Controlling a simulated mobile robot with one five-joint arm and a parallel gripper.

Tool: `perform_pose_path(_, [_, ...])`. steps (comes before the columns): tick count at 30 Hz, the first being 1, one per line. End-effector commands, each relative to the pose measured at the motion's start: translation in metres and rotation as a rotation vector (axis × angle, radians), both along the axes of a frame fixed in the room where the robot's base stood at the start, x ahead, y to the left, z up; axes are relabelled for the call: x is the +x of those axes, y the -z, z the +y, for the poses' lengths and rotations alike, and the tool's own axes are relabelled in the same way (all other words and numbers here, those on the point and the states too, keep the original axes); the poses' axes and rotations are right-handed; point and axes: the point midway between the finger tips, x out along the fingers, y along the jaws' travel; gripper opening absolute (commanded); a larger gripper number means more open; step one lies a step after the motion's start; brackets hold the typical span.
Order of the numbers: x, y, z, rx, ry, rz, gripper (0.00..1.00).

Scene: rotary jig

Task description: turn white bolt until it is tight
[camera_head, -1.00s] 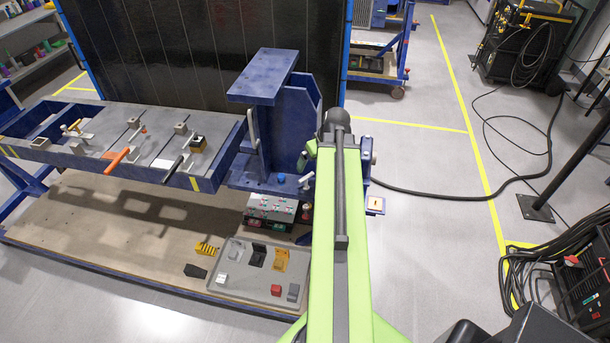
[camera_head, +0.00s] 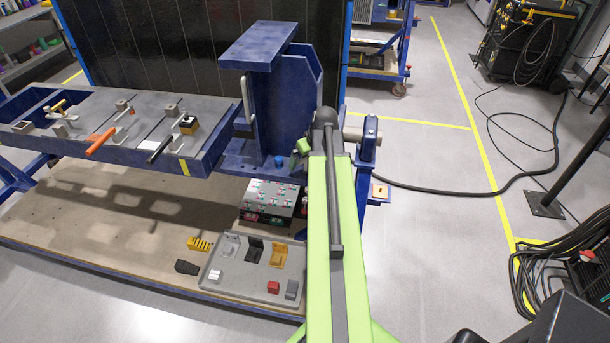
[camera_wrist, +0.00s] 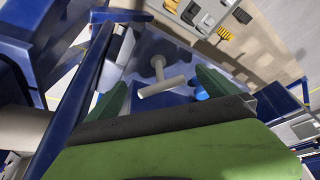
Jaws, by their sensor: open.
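The white bolt (camera_wrist: 160,75) shows in the wrist view as a pale T-shaped piece, with a stem and a crossbar, standing at the blue jig plate (camera_wrist: 150,105). My gripper (camera_wrist: 158,80) is open, with its green fingers on either side of the bolt in the picture. I see no finger closed on it, and cannot tell how far the fingertips are from it in depth. In the head view my green arm covers the bolt, and only a small green part of the gripper end (camera_head: 302,147) shows.
A blue knob (camera_wrist: 201,93) sits close to the right finger; it shows in the head view too (camera_head: 279,160). The tall blue jig post (camera_head: 275,100) stands left of my arm. A grey tray (camera_head: 235,275) of small parts lies below.

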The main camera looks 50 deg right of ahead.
Motion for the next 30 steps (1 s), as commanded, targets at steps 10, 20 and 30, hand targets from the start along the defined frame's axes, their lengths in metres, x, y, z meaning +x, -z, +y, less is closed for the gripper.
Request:
perform_pose_path(10, [0.0108,0.0257,-0.0026,0.0,-0.001,0.0,0.99])
perform_pose_path(20, [0.011,0.0254,-0.0022,0.0,-0.001,0.0,0.69])
perform_pose_path(30, [0.0113,0.0254,0.0001,-0.001,-0.001,-0.001,0.34])
